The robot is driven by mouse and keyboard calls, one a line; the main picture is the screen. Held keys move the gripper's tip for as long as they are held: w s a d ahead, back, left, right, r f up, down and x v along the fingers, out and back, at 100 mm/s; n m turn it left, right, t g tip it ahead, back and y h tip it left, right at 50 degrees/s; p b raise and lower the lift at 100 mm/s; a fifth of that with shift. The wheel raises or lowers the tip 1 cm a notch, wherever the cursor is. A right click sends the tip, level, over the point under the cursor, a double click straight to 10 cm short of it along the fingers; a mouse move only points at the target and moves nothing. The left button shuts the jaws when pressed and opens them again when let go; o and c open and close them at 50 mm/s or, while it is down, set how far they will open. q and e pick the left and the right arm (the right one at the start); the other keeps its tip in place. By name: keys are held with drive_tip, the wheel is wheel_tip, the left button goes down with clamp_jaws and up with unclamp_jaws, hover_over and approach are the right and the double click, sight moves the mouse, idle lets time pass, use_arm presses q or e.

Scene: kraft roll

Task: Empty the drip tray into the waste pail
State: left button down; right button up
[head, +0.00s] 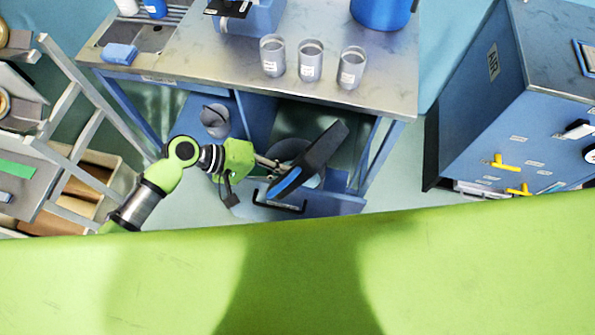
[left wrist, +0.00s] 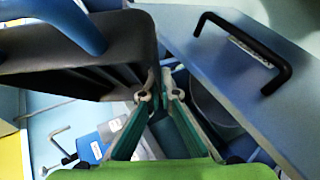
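The drip tray (head: 318,150) is a dark, shallow tray with a blue strip along one edge. It is steeply tilted below the bench's front edge. My left gripper (head: 270,165) is at its left side, its fingers close together at the tray's edge. In the left wrist view the tray (left wrist: 100,60) fills the upper left, and the gripper's fingertips (left wrist: 162,95) meet its corner; the exact contact is partly hidden. A round grey pail (head: 288,150), likely the waste pail, shows partly behind the tray. My right gripper is not in view.
A blue panel with a black handle (head: 280,206) lies just below the tray. The steel bench (head: 215,60) holds several grey cups. A blue cabinet (head: 500,130) with yellow taps stands at right. A grey rack (head: 85,135) stands at left.

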use_arm(q)
drive_tip(key=shift+w+a+h+b, duration=0.2)
drive_tip(key=shift+h+b, duration=0.2)
drive_tip(key=shift+b, duration=0.35)
